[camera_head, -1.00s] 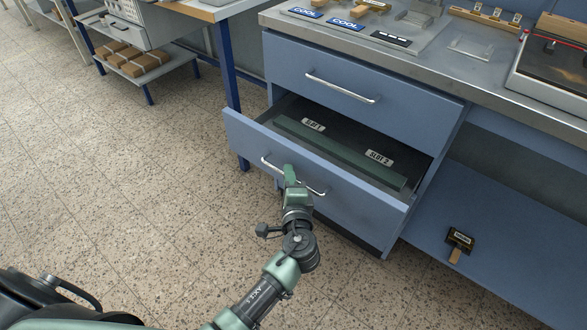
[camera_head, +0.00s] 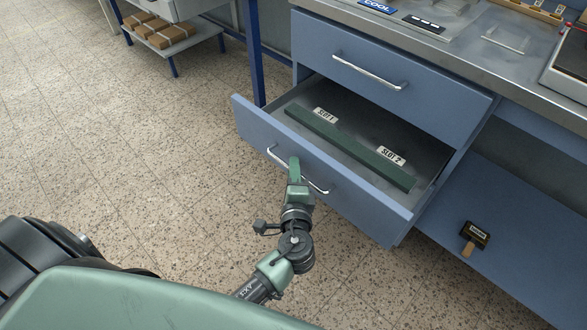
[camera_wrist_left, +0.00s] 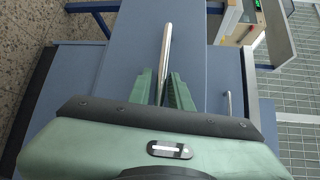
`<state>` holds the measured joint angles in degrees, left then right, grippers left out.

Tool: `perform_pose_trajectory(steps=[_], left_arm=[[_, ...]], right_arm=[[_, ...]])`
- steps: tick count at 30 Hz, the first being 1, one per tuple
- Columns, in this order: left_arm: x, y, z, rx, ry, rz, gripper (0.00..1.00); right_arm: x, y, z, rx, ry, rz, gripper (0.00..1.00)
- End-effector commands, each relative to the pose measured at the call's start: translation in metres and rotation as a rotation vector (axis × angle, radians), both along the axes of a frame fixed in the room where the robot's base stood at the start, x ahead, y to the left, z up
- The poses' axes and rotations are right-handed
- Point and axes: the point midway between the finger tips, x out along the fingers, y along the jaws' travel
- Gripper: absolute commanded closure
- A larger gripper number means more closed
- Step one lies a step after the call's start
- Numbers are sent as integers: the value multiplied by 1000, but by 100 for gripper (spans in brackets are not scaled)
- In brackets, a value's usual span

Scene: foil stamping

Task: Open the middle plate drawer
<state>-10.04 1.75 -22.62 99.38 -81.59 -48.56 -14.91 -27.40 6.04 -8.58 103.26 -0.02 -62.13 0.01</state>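The blue plate drawer (camera_head: 365,203) under the worktop is pulled well out. Inside it are the labels SLOT 1 (camera_head: 325,116) and SLOT 2 (camera_head: 391,157) and a long green divider (camera_head: 350,147); its floor looks bare of plates. My left gripper (camera_head: 295,168) is at the silver drawer handle (camera_head: 278,157). In the left wrist view, the green fingers (camera_wrist_left: 164,80) lie on both sides of the handle bar (camera_wrist_left: 167,42), closed around it. My right gripper is out of view.
A closed drawer with a silver handle (camera_head: 368,71) is above the open one. A small wooden-handled tool (camera_head: 475,237) lies on the blue lower surface at right. A shelf with brown packages (camera_head: 165,35) stands at the back left. The speckled floor in front is clear.

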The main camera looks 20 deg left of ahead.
Motion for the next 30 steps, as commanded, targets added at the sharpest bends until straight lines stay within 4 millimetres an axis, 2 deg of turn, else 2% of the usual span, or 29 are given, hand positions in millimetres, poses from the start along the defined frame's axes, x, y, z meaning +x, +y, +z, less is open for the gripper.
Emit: perform_pose_trajectory(steps=[8,21,30], left_arm=[[-5,-2,1,-1,0,1,80],[-64,-30,10,0,1,0,80],[-70,-33,12,0,-1,0,80]], right_arm=[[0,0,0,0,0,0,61],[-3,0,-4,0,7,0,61],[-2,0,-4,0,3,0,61]])
